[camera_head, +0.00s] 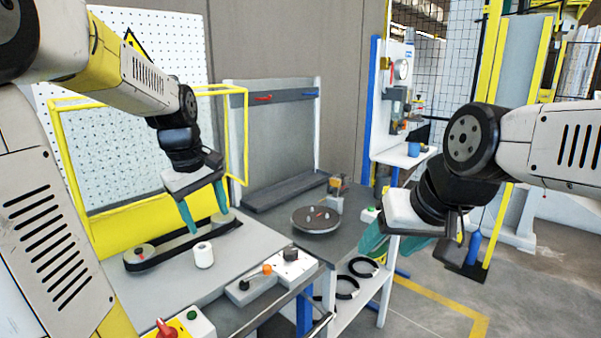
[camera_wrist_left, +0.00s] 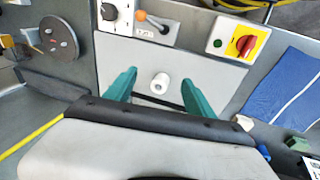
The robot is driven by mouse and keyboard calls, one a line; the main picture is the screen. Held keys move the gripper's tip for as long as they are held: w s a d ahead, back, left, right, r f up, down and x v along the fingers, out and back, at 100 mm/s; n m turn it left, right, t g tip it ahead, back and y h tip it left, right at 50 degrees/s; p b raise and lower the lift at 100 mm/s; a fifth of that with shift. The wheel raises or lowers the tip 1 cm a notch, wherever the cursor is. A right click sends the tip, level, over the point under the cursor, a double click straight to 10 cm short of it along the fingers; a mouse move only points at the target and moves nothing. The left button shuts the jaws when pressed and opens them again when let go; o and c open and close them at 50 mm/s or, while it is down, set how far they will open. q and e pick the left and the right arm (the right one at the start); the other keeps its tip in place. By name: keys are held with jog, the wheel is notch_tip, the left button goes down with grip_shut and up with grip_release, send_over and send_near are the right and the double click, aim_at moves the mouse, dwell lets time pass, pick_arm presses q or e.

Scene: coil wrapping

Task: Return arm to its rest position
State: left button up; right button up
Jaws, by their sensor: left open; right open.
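My left gripper (camera_head: 206,208) is open and empty above the workbench in the head view, with its green fingers pointing down. In the left wrist view its two fingers (camera_wrist_left: 160,91) stand apart, and a white roll (camera_wrist_left: 160,83) shows between and beyond them. In the head view the white roll (camera_head: 203,255) stands upright on the bench, apart from the fingers. My right gripper (camera_head: 385,240) is open at the right, over the area near the shelf, with no object seen in it. Its fingers are partly hidden by its own body.
A long dark belt unit (camera_head: 160,256) lies behind the roll. A round turntable (camera_head: 316,219) is at the bench's right. Control boxes (camera_head: 268,277) line the front edge. Black coils (camera_head: 347,287) lie on a lower shelf. A yellow frame (camera_head: 72,172) stands at left.

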pick_arm(q)
jog(key=s+d+r+m+t, duration=0.1)
jog(key=s+d+m, duration=0.2)
jog(key=s+m, duration=0.2)
jog(key=s+d+r+m+t+h, duration=0.1)
jog(key=s+d+m, duration=0.3)
jog(key=s, duration=0.5)
jog(key=shift+s+r+m+t, duration=0.35)
jog(key=shift+s+m+t, duration=0.05)
jog(key=shift+t, duration=0.4)
